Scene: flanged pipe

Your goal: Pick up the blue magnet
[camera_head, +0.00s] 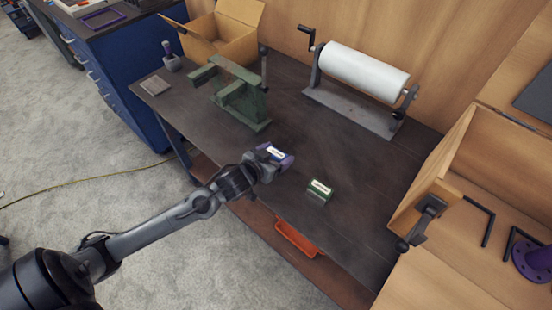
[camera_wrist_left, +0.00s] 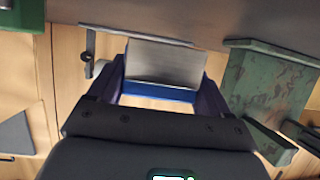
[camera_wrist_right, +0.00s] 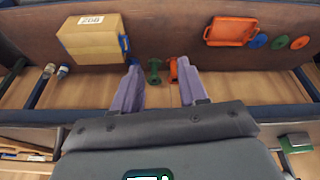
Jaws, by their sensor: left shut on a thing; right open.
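The blue magnet (camera_head: 273,152), a small block with a white label, sits between the purple fingers of my left gripper (camera_head: 275,159). It is near the front edge of the dark workbench. In the left wrist view the magnet (camera_wrist_left: 164,64) shows a grey metal face and a blue edge, with the fingers shut on its two sides. How far it is above the bench is hard to tell. A similar green block (camera_head: 319,190) with a label sits on the bench to its right. My right gripper (camera_wrist_right: 158,78) is open and empty in the right wrist view and out of the head view.
A green vise (camera_head: 240,96) stands behind the left gripper. A paper roll (camera_head: 364,70) and a cardboard box (camera_head: 222,35) are at the back. An open wooden cabinet (camera_head: 440,165) is at the right. The bench middle is clear.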

